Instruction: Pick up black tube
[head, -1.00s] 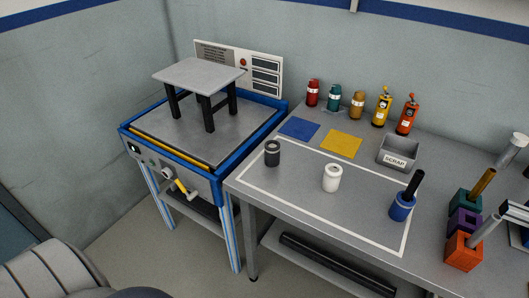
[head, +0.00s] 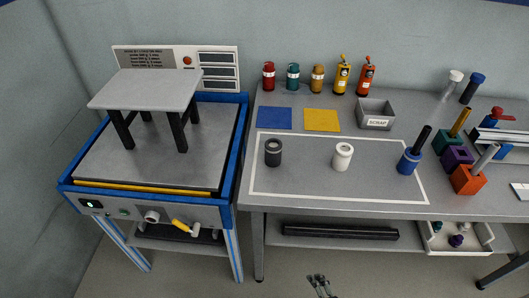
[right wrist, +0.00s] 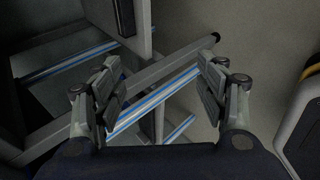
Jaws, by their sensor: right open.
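A long black tube (head: 340,231) lies lengthwise on the lower shelf under the workbench in the head view. Shorter dark pieces are on the bench top: a black cylinder (head: 273,152) inside the white outline and a black rod (head: 422,138) upright in a blue holder (head: 409,162). A gripper, seemingly my right one (head: 319,285), shows at the bottom edge of the head view, in front of and below the shelf. In the right wrist view, my right gripper (right wrist: 160,85) is open with nothing between its fingers. My left gripper is out of view.
A blue-framed test machine (head: 228,205) carries a grey stool (head: 150,90). A white cylinder (head: 343,156) and a scrap bin (head: 375,115) stand on the bench.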

